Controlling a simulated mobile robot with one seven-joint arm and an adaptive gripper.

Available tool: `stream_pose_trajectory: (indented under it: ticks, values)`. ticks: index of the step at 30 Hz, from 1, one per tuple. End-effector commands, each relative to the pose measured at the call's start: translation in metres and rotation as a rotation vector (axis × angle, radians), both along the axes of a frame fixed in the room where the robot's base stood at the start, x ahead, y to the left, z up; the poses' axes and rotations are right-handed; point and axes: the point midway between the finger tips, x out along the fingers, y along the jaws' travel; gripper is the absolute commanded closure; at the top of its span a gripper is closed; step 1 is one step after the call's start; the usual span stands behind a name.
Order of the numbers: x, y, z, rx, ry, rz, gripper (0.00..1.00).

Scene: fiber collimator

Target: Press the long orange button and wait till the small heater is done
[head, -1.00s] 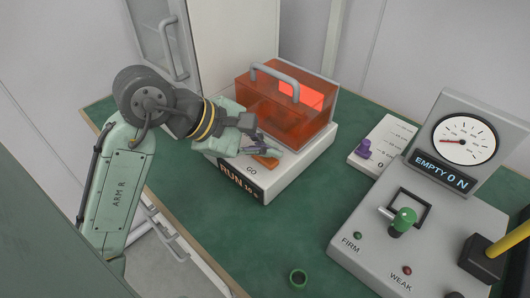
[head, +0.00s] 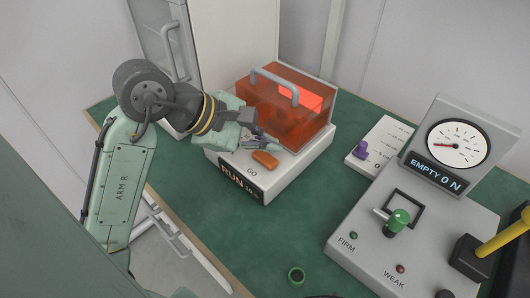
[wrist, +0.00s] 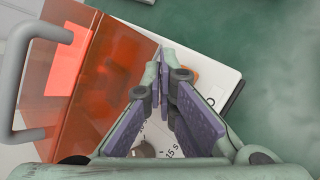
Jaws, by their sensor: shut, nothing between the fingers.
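The small heater (head: 305,160) is a light box with a clear orange cover (head: 262,98) and a grey handle on top. The long orange button (head: 265,159) lies on its front ledge beside the word GO. The front display (head: 240,182) reads RUN with a small, unclear number. A red-orange glowing patch shows inside the cover. My gripper (head: 270,140) is shut and empty, just behind and above the button, apart from it in the head view. In the wrist view my closed fingers (wrist: 165,62) hide most of the button (wrist: 192,73).
A control box (head: 405,240) with a green knob, a dial and a display reading EMPTY ON stands at the right. A card with a purple knob (head: 361,149) lies between.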

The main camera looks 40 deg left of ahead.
Motion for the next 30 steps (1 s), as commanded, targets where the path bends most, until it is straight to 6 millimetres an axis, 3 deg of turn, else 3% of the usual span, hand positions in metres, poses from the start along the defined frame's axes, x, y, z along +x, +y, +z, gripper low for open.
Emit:
stream_pose_trajectory:
  ticks: [12,30]
  values:
    - [0.0,0.0,0.045,-0.001,0.0,-0.001,1.0]
    - [0.0,0.0,0.045,0.0,0.0,0.0,1.0]
